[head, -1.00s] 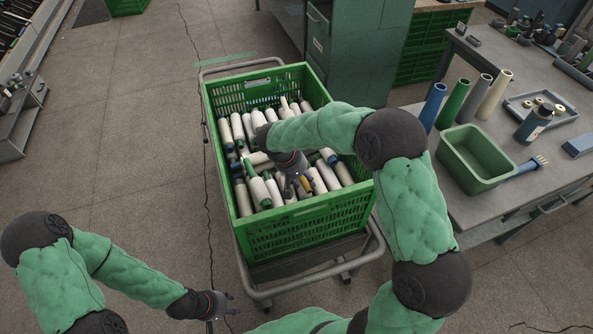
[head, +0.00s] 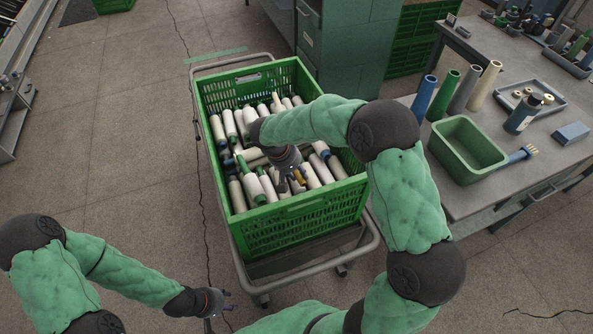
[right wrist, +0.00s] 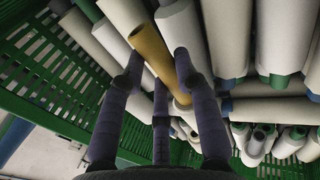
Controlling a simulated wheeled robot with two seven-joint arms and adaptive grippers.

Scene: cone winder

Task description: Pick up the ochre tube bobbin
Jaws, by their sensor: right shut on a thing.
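The ochre tube bobbin (right wrist: 152,50) shows in the right wrist view, between the dark fingers of my right gripper (right wrist: 160,76). The gripper is shut on it, and the bobbin's upper part lies close to white bobbins. In the head view the right gripper (head: 296,183) is inside the green crate (head: 300,222), among the bobbins. Only a small part of the ochre bobbin (head: 298,173) shows there; my wrist and fingers hide the rest. My left gripper (head: 223,301) is open and empty, low over the floor in front of the crate.
The crate stands on a metal trolley (head: 262,291) and holds many white bobbins (head: 252,189), some with green or blue ends. On the right, a grey workbench (head: 487,205) bears a green bin (head: 467,150), tall cones and a tray.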

